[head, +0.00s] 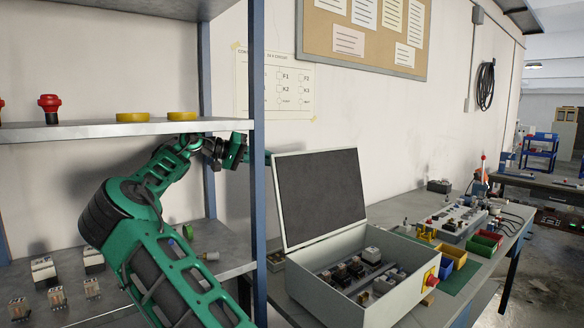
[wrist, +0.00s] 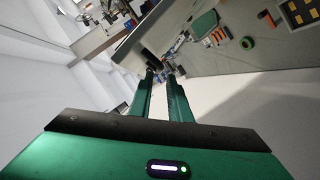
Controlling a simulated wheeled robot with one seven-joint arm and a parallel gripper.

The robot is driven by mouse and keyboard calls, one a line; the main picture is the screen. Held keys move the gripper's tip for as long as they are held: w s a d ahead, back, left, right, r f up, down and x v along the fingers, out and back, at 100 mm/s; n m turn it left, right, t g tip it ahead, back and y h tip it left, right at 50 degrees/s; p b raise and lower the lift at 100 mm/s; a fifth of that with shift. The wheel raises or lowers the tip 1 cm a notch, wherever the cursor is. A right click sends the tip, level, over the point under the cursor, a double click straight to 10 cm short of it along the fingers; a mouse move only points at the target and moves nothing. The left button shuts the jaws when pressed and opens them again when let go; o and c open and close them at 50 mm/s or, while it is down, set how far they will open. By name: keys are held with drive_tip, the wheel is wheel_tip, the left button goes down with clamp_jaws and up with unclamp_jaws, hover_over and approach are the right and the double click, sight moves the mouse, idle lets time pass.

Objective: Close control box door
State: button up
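The control box (head: 390,304) is a pale grey case on the bench, with several components inside. Its door (head: 320,198) stands open and upright at the box's left-back side, its dark inner face towards me. My gripper (head: 262,157) reaches from the left behind the blue shelf post, at the height of the door's upper left corner. The post hides part of it, and contact with the door cannot be made out. In the wrist view my two green fingers (wrist: 161,75) run close together with a narrow gap and nothing visible held between them.
Small parts lie on the lower board. Coloured bins (head: 453,256) and other equipment stand on the bench right of the box. Above the door is open space.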

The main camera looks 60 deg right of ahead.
sight(290, 164)
drive_tip(key=x, duration=0.7)
drive_tip(key=shift+s+d, duration=0.1)
drive_tip(key=shift+d, duration=0.05)
clamp_jaws()
